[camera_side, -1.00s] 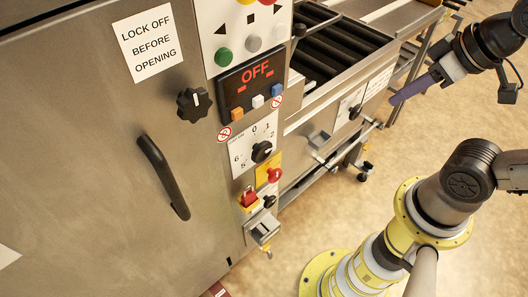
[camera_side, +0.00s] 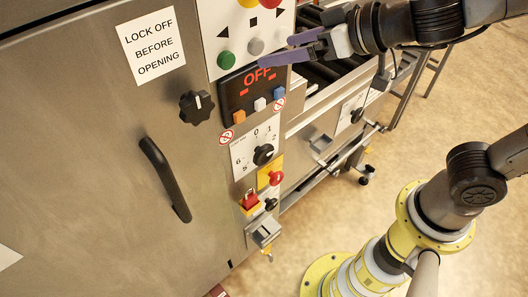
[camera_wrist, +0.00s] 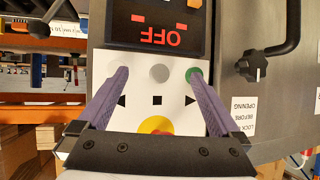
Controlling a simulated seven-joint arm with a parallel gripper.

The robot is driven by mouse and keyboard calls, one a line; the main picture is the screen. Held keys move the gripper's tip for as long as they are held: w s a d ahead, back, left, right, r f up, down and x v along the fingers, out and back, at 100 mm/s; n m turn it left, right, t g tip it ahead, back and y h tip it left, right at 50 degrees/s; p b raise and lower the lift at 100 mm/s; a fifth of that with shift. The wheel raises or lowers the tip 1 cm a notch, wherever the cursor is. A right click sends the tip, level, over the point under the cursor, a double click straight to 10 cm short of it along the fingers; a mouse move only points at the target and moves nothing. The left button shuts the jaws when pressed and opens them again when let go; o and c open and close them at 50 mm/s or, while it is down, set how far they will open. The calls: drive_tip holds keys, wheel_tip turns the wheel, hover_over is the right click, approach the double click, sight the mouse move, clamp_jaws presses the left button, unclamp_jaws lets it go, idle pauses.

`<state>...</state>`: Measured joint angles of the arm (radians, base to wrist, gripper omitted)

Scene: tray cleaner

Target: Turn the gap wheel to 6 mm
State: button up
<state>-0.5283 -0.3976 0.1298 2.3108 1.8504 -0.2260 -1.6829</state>
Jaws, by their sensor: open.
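A dial with a black knob (camera_side: 263,154) and a white face numbered from 0 to 6 sits on the machine's control panel. I cannot tell for certain which one is the gap wheel. My gripper (camera_side: 273,50) has purple fingers and is open and empty, in front of the upper panel. In the wrist view the fingers (camera_wrist: 157,75) straddle the button plate.
The display (camera_side: 257,77) reads OFF, with small coloured buttons below. A green button (camera_side: 226,60) is close to the fingers. A red button (camera_side: 275,177), a red switch (camera_side: 250,199) and the door handle (camera_side: 166,178) stick out lower down.

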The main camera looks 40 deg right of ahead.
wheel_tip(320, 180, down, 10)
drive_tip(key=m+g+h, duration=0.2)
drive_tip(key=g, duration=0.2)
drive_tip(key=g+h, duration=0.1)
drive_tip(key=g, duration=0.2)
approach(266, 151)
drive_tip(key=shift+m, duration=0.3)
drive_tip(key=x, duration=1.1)
drive_tip(key=shift+w+f, duration=0.15)
drive_tip(key=shift+f, duration=0.2)
drive_tip(key=c, duration=1.2)
